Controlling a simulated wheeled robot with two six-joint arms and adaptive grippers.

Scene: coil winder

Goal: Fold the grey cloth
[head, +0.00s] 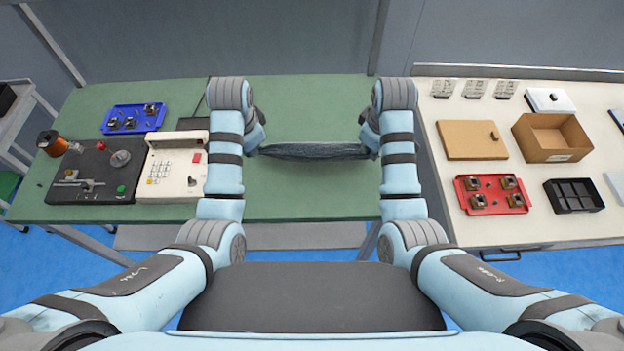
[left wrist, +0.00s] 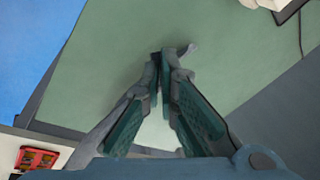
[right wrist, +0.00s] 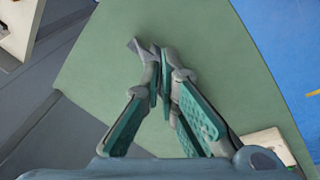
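The grey cloth (head: 312,151) is stretched in a narrow, slightly sagging dark band between my two grippers, over the green table. It appears to hang clear of the tabletop, though its height is hard to judge. My left gripper (head: 256,149) is shut on its left end; a grey corner of cloth (left wrist: 188,50) pokes out past the fingertips in the left wrist view. My right gripper (head: 371,149) is shut on the other end; a small grey tip (right wrist: 137,47) sticks out beyond the fingers in the right wrist view. The fingers partly hide the gripped ends.
The green table (head: 310,202) is clear around the cloth. To the left stand a coil winder (head: 95,172), a cream keypad unit (head: 174,168) and a blue tray (head: 133,118). On the right bench are a red tray (head: 491,195), an open cardboard box (head: 552,137) and a black divided tray (head: 573,195).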

